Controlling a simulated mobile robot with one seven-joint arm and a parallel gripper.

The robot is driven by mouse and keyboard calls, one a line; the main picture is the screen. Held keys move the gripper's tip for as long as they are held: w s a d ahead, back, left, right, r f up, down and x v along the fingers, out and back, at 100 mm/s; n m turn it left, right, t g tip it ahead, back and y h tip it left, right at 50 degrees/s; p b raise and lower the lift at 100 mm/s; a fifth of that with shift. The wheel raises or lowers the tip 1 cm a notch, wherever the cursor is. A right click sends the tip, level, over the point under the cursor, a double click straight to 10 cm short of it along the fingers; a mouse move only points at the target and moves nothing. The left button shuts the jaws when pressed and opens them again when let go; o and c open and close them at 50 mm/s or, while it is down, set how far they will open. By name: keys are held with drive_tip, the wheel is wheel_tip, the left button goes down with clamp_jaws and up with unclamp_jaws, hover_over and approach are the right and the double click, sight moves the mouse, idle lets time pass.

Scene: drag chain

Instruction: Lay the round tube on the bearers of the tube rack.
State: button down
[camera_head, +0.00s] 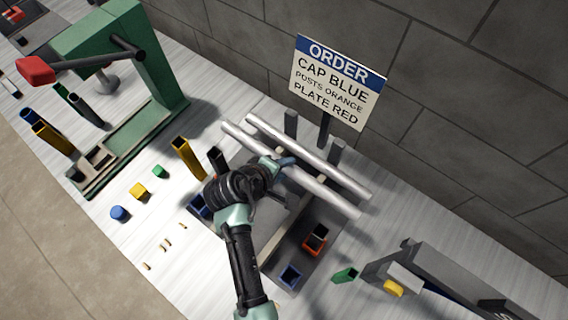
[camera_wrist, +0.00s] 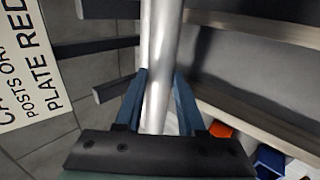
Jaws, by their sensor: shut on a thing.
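The round tube (camera_head: 325,192) is a long silver bar, running slantwise from upper left to lower right in the head view. My gripper (camera_head: 283,163) is shut on it near its middle. In the wrist view the blue fingers of my gripper (camera_wrist: 160,76) lie on either side of the tube (camera_wrist: 163,45). A second silver bar (camera_head: 350,183) runs parallel behind it. The tube rack's dark uprights (camera_head: 337,152) stand at the back, and dark bars (camera_wrist: 95,47) show left of the tube in the wrist view. I cannot tell whether the held tube touches the bearers.
An order sign (camera_head: 337,82) stands close behind the rack, before a block wall. Below the bars lies a grey tray with a red-and-black box (camera_head: 315,239) and a blue box (camera_head: 290,276). A yellow post (camera_head: 188,158) and green press (camera_head: 150,60) stand left.

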drive_tip(key=shift+f+b, duration=1.45)
drive_tip(key=shift+f, duration=1.15)
drive_tip(key=shift+c, duration=2.2)
unclamp_jaws()
